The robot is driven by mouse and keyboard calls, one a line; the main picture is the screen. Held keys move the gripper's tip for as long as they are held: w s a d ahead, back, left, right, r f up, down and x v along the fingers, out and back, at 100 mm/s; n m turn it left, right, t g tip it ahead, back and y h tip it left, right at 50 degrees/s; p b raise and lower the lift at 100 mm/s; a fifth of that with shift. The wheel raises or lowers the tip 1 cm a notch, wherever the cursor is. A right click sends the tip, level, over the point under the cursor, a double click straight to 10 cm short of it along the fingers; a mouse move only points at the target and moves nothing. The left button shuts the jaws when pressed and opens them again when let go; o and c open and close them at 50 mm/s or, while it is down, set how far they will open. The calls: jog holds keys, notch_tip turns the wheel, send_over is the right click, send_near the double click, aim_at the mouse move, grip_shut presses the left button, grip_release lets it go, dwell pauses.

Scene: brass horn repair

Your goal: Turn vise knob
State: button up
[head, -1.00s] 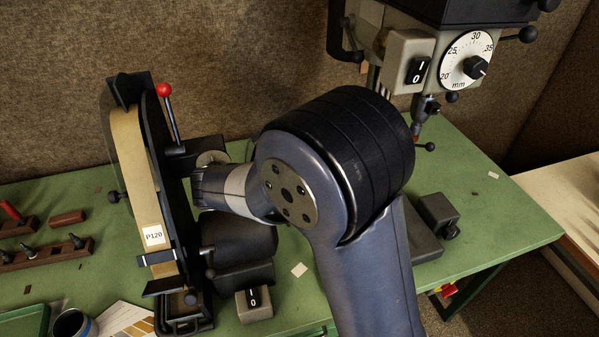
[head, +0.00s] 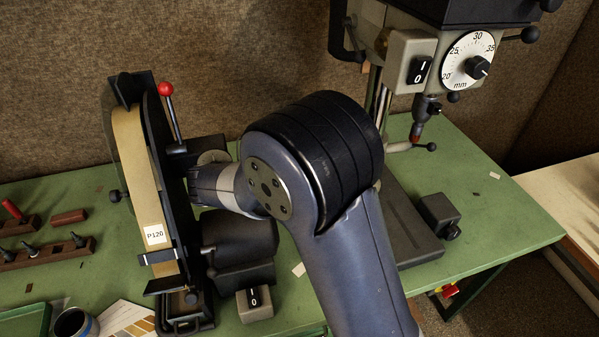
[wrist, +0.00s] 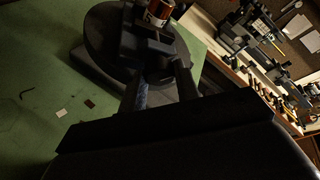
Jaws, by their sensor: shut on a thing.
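In the wrist view, my gripper (wrist: 160,82) reaches toward a dark vise (wrist: 126,42) on a round dark table (wrist: 98,30). Its two fingers close around a dark piece at the vise's near side, which appears to be the vise knob; the dim light hides its outline. In the head view, my own arm covers the gripper, the vise and the knob.
A drill press with a millimetre dial (head: 467,58) stands at the back right. A belt sander (head: 140,170) with a red-balled lever (head: 166,89) stands at left. Green bench (head: 500,215) is free at far right.

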jog(key=o, duration=1)
jog(key=shift+c, duration=0.2)
notch_tip(320, 180, up, 10)
jog(key=b, duration=0.1)
